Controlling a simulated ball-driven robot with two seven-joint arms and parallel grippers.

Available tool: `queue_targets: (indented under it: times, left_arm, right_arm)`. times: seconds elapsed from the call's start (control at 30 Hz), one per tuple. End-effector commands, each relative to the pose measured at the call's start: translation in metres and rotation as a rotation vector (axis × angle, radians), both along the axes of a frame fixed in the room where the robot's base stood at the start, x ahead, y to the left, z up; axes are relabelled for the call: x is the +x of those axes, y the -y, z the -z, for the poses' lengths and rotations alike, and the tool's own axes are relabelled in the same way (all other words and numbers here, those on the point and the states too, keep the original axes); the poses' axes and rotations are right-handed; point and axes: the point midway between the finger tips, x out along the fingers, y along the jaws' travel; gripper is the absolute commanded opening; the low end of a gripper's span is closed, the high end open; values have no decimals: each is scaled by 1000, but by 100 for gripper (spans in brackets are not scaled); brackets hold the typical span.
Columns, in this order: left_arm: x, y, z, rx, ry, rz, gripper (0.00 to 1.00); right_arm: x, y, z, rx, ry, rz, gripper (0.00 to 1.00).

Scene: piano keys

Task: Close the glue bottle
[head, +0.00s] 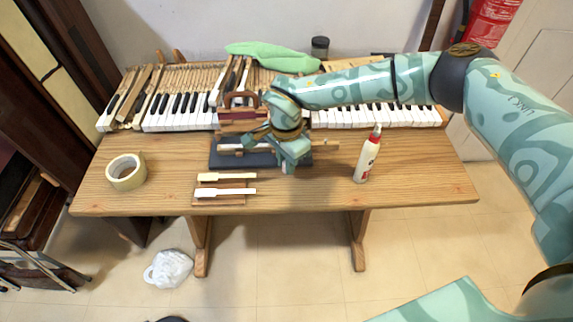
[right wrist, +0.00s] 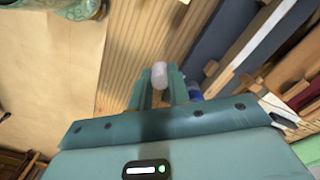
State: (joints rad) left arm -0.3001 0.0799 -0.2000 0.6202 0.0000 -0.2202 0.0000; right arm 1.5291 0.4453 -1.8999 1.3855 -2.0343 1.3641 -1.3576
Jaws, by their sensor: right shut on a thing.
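The bottle does not show in that view. My left gripper is not in view.
Piano keys (head: 335,118) run along the back of the table (head: 420,185). A dark tray (head: 228,159) lies in the middle, with two loose keys (head: 225,191) on wood in front. A tape roll (head: 126,171) is at left. The table around the bottle is clear.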

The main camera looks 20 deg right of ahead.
Motion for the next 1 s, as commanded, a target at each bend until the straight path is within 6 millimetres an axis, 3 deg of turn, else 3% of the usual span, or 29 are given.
queue_targets:
  times: [0.03, 0.2, 0.5, 0.7, 1.0]
  left_arm:
    - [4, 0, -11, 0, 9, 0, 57]
    - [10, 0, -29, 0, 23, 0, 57]
    - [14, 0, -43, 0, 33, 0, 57]
    - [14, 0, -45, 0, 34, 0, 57]
    - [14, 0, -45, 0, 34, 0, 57]
  right_arm:
    - [-9, -3, -18, 0, 3, -6, 0]
    - [-42, -13, -60, 1, 4, -6, 0]
    - [-107, -32, -84, 0, -1, -4, 0]
    - [-125, -38, -91, 0, 0, -2, 0]
    - [-129, -39, -92, 0, -1, -1, 0]
